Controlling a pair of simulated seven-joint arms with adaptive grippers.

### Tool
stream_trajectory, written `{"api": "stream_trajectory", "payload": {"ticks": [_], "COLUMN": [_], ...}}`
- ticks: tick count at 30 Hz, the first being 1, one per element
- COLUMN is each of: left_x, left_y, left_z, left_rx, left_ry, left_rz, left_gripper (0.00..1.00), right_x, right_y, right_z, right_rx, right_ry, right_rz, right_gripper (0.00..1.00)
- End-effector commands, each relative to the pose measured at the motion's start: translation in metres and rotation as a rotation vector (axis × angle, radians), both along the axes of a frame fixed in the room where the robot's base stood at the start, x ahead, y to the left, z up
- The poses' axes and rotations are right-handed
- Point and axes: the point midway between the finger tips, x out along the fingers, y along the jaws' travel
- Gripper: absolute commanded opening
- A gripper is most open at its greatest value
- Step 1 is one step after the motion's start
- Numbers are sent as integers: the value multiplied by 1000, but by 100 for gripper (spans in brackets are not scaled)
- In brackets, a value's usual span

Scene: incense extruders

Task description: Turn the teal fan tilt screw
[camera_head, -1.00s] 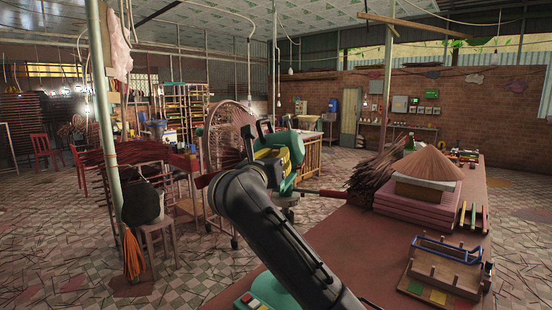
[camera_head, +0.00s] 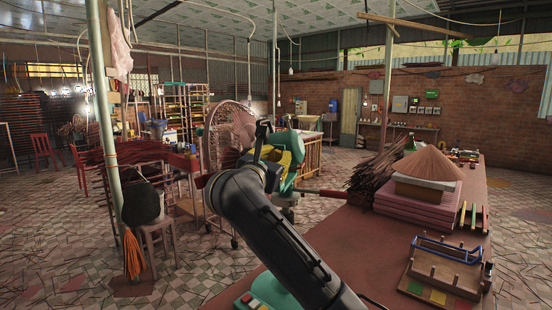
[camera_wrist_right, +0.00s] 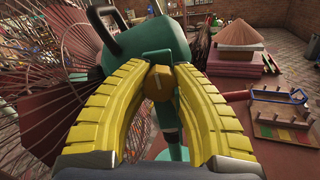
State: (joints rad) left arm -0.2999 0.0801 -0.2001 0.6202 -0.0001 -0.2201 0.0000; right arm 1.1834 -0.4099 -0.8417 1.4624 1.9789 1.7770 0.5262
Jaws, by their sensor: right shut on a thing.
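The teal fan has a teal motor housing (camera_wrist_right: 150,42) and a rust-red wire cage, which shows in the head view (camera_head: 228,125). Its tilt screw (camera_wrist_right: 158,84), a small brown-orange knob, sits at the top of the teal neck. My right gripper (camera_head: 285,146) is at the fan's head, behind my dark arm. In the right wrist view its yellow ribbed fingers arch inward and their tips are shut on the knob from both sides. The knob is hidden in the head view. My left gripper is not in view.
The red worktable (camera_head: 385,240) runs along the right, with a wooden rack (camera_head: 447,268), pink stacked blocks (camera_head: 415,204) under a conical hat (camera_head: 428,162), and a bundle of dark sticks (camera_head: 373,177). A stool (camera_head: 160,229) stands left. Tiled floor lies open between.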

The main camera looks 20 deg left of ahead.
Motion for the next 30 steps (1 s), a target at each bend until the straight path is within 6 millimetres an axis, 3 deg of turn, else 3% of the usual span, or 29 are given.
{"api": "stream_trajectory", "payload": {"ticks": [6,7,15,25,30], "left_x": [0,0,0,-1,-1], "left_y": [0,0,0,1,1], "left_z": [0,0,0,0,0], "left_rx": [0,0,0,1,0], "left_ry": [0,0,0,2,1], "left_rz": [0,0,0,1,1], "left_gripper": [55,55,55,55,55], "right_x": [0,0,0,-3,-22], "right_y": [0,0,0,0,1], "right_z": [-2,-2,-1,0,-1], "right_rx": [0,-1,-1,-1,0], "right_ry": [5,5,3,1,-1], "right_rz": [0,0,1,1,2], "right_gripper": [0,24,55,55,55]}}
